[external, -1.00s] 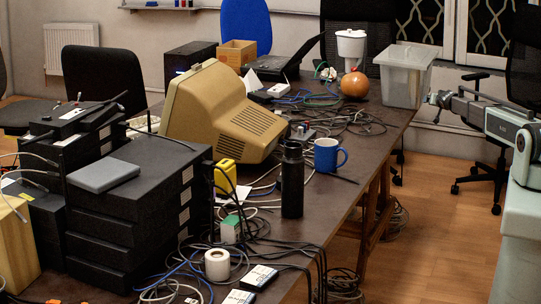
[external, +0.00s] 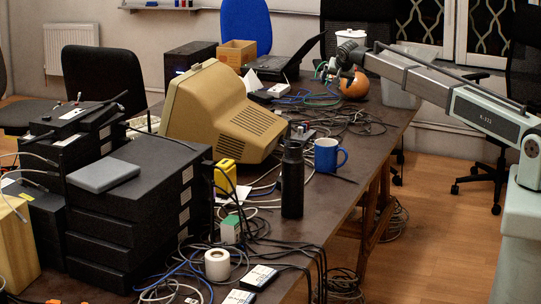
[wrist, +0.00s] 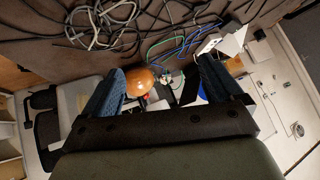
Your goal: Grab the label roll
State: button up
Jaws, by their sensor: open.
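The label roll is a white roll (external: 217,264) with a hole in its top. It stands upright on the near part of the table, among cables, in the external view. I cannot make it out in the wrist view. My gripper (external: 338,72) is far from it, over the far end of the table by the orange ball (external: 354,85). In the wrist view my gripper (wrist: 160,76) has its two fingers wide apart with nothing held. The orange ball (wrist: 138,82) shows beyond them, near the left finger.
A black bottle (external: 292,180), a blue mug (external: 326,155) and the beige monitor (external: 215,115) stand between my gripper and the roll. Black stacked boxes (external: 135,215) are left of the roll, and small white-topped devices (external: 258,277) lie right of it. Cables cover much of the table.

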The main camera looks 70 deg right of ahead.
jog(key=w+a+r+y, duration=0.1)
jog(key=w+a+r, duration=0.15)
jog(key=a, duration=0.55)
jog(key=w+a+r+y, duration=0.1)
jog(key=w+a+r, duration=0.15)
jog(key=a, duration=0.45)
jog(key=w+a+r+n+g+y, duration=0.1)
jog(key=a+r, duration=0.2)
jog(key=a, duration=0.7)
jog(key=w+a+r+n+y, duration=0.1)
jog(key=a+r+n, duration=0.1)
jog(key=a, duration=0.8)
jog(key=w+a+r+n+g+y, duration=0.1)
jog(key=a+r, duration=0.2)
jog(key=a, duration=0.8)
jog(key=n+g+y, duration=0.2)
jog(key=n+g, duration=0.1)
jog(key=n, duration=2.6)
send_over(217, 254)
notch_tip(217, 254, down, 16)
notch_tip(217, 254, down, 8)
jog(key=shift+d+r, duration=0.1)
jog(key=shift+a+f, duration=0.2)
jog(key=shift+f, duration=2.35)
jog(key=c, duration=1.2)
